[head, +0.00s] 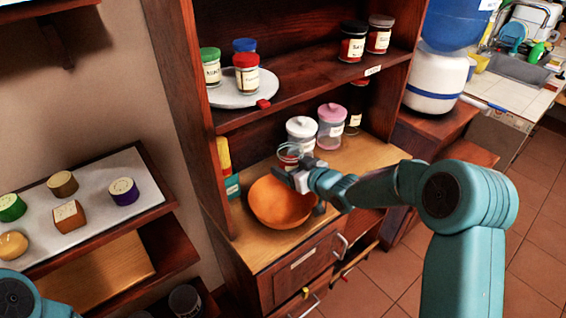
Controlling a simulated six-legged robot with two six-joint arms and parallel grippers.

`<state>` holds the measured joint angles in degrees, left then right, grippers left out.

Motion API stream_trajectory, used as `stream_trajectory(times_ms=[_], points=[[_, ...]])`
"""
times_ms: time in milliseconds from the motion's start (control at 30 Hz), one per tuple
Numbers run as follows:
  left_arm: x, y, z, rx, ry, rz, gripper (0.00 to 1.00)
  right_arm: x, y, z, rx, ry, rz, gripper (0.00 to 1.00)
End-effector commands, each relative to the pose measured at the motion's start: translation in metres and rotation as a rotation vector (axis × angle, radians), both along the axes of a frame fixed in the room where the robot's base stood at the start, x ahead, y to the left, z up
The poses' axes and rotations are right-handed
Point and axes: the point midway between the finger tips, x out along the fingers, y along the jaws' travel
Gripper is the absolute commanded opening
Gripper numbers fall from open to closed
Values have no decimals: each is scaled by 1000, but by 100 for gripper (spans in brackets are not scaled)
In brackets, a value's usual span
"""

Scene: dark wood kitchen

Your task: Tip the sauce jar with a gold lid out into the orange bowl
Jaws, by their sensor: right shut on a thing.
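The orange bowl (280,204) stands on the wooden counter of the cupboard. My right gripper (294,172) is over the bowl's back rim, shut on a small glass jar that I take to be the sauce jar (287,156). The jar shows clear glass and some red, and it looks tilted. The gripper hides part of it, and I cannot make out a gold lid. I cannot tell whether anything has come out of it. Of my left arm only a link shows at the bottom left corner; its gripper is out of view.
A white canister (301,132) and a pink canister (330,128) stand behind the bowl. A yellow and teal bottle (230,180) is at its left. Jars stand on a round white tray (240,100) on the shelf above. The counter's front right is clear.

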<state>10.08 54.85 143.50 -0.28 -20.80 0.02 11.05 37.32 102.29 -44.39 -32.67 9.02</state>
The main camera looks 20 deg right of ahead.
Motion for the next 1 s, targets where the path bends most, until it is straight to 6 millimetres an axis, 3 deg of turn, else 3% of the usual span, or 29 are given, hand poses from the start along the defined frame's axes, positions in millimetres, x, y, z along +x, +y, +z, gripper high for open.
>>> stream_trajectory(times_ms=[167, 667, 700, 1000], points=[[0, 0, -11, 0, 0, 0, 100, 1, -6, -4, -36, -19, -5, 27], [0, 0, -69, 0, 0, 0, 100, 6, -17, -17, -284, -110, -7, 27], [0, 0, -62, 0, 1, 0, 100, 6, -16, -11, -281, -108, -7, 27], [0, 0, -60, 0, 0, 0, 100, 6, -16, -12, -290, -111, -6, 27]])
